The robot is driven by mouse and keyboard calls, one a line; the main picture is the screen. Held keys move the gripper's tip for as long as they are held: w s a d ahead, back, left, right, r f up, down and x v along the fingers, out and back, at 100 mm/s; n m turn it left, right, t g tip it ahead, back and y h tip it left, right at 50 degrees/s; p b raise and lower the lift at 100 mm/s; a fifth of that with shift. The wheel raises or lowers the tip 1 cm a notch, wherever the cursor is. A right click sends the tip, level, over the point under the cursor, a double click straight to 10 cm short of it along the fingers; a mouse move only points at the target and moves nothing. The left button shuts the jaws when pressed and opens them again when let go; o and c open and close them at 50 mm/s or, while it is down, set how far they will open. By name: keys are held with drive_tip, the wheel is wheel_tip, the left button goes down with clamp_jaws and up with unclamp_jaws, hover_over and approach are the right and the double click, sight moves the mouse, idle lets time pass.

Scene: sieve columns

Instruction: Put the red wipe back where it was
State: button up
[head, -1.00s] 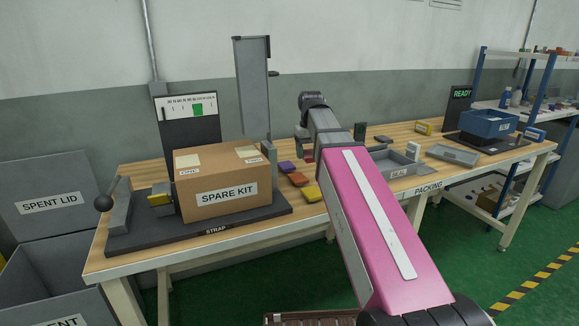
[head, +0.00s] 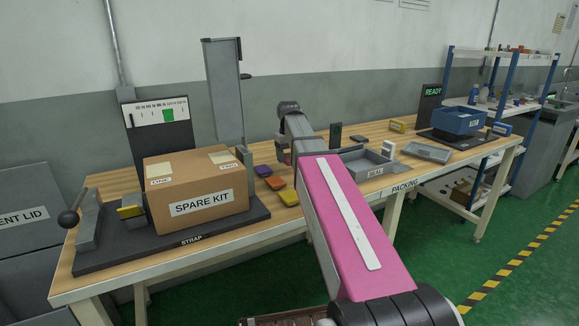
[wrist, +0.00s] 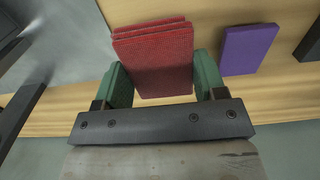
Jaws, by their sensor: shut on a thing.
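My gripper (wrist: 161,82) is shut on the red wipe (wrist: 153,58), with a green finger pad on each side of it in the wrist view. The wipe looks like a few stacked red layers with a woven texture. Its far end points up in the wrist view, over the wooden bench. I cannot tell whether it touches the bench top. In the head view my arm hides most of the gripper and the wipe.
A purple block (wrist: 248,50) lies just right of the wipe. Orange (head: 275,183) and yellow (head: 289,197) pieces lie nearby. The SPARE KIT box (head: 195,190) stands left on a dark base. A grey SEAL tray (head: 365,165) lies right of my arm.

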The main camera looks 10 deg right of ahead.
sight(290, 171)
drive_tip(key=shift+w+d+f, duration=0.2)
drive_tip(key=shift+d+f, duration=0.1)
drive_tip(key=shift+f, duration=1.9)
drive_tip(key=shift+f, duration=0.1)
drive_tip(key=o, duration=0.9)
wheel_tip(290, 171, up, 11)
drive_tip(key=shift+r, duration=0.6)
drive_tip(key=shift+s, duration=0.1)
